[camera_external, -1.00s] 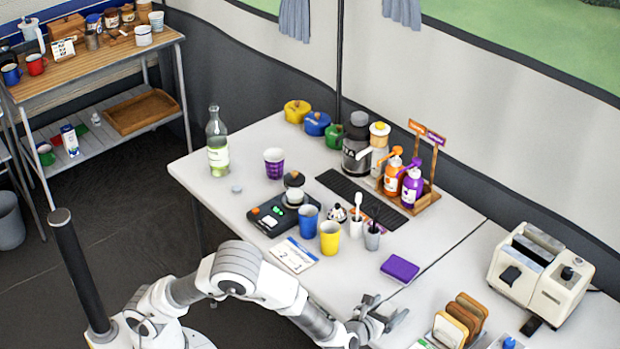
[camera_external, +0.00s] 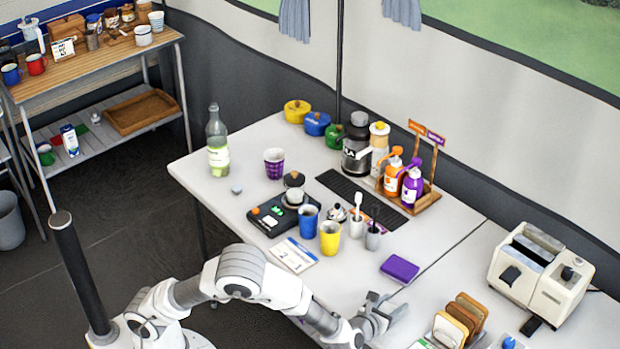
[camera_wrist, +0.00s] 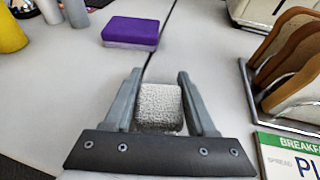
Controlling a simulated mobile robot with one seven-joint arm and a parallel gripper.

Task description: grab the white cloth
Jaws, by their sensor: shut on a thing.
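The white cloth (camera_wrist: 160,105) shows in the wrist view as a small, textured whitish block between the two fingers. My gripper (camera_wrist: 158,90) is shut on it, with a finger along each side. In the external view my gripper (camera_external: 385,305) is low over the front of the white table, left of the toast rack. The cloth cannot be made out clearly in that view. Whether its underside touches the table cannot be told.
A purple sponge (camera_wrist: 131,31) lies just beyond my gripper. A toast rack (camera_external: 458,320) with several slices stands to the right, with a toaster (camera_external: 540,275) behind it. A yellow cup (camera_external: 330,238) and blue cup (camera_external: 308,221) stand farther back left. Bare table lies around the sponge.

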